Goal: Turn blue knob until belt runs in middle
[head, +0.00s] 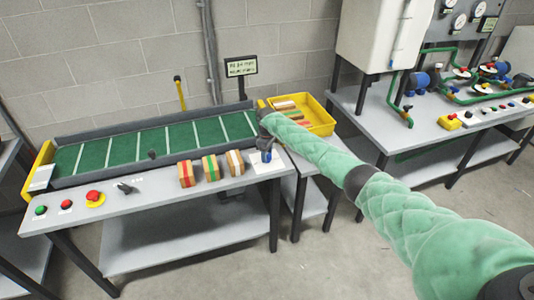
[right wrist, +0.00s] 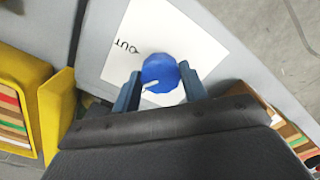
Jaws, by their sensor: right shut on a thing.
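The blue knob (right wrist: 160,70) sits on a white label plate (right wrist: 122,62) marked "OUT" in the right wrist view. A short white pointer mark shows on the knob. My right gripper (right wrist: 160,84) is shut on the knob, one finger on each side. In the head view the knob (head: 266,157) shows small at the right end of the bench front, below my right gripper (head: 266,148). The green belt (head: 121,148) with white cross stripes lies between dark side rails; I cannot tell exactly how centred it is. My left gripper is not in view.
Striped blocks (head: 209,167) stand along the bench front, left of the knob. A red button (head: 94,196) and a black switch (head: 124,188) are further left. A yellow crate (head: 325,127) with blocks stands past the belt's right end. A small display (head: 241,67) stands behind.

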